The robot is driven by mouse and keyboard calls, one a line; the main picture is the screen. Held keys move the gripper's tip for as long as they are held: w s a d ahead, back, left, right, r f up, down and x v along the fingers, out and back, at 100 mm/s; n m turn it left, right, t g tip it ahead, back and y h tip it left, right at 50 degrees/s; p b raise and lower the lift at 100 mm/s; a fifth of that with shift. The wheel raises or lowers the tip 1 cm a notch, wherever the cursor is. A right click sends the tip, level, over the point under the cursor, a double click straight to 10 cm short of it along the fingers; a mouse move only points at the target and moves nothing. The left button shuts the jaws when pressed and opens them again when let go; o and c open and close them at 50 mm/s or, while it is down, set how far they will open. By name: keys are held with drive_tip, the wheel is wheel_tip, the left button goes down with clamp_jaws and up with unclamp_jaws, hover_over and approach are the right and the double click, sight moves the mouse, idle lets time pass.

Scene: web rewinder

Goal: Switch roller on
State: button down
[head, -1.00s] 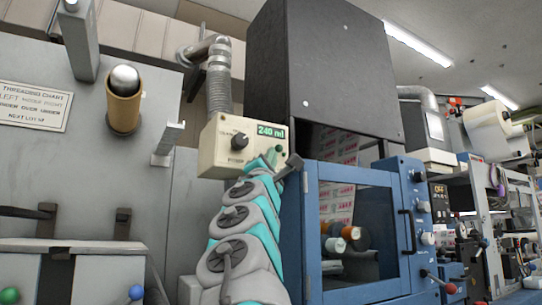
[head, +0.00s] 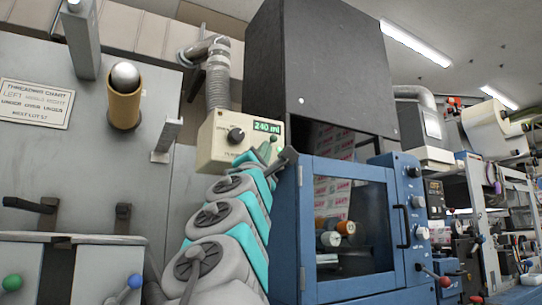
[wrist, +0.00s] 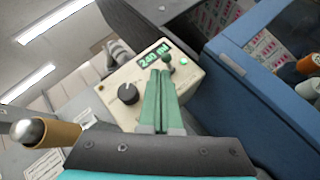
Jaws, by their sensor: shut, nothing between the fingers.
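A cream control box (head: 212,148) is fixed beside the dark cabinet. It has a black knob (head: 236,136) and a small green display (head: 267,127) that appears to read 240 ml. In the wrist view the box (wrist: 108,92) shows its knob (wrist: 128,94), a dark green toggle lever (wrist: 168,60) and a small lit green button or lamp (wrist: 183,58). My gripper (head: 266,151) is in front of the box's right part. In the wrist view my gripper's green fingers (wrist: 159,78) are together and empty, their tips just below the toggle. I cannot tell whether they touch it.
A blue machine housing (head: 300,230) with a windowed door stands right of the box, close to my arm. A dark cabinet (head: 310,60) rises behind. A grey panel with a brown roller (head: 125,105) is on the left. A ribbed hose (head: 217,85) runs above the box.

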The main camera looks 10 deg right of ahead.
drive_tip(key=shift+s+r+b+v, duration=0.15)
drive_tip(key=shift+b+v, duration=0.05)
drive_tip(key=shift+v, duration=0.65)
drive_tip(key=shift+s+r+b+v, duration=0.15)
drive_tip(key=shift+b+v, duration=0.05)
drive_tip(key=shift+v, duration=0.6)
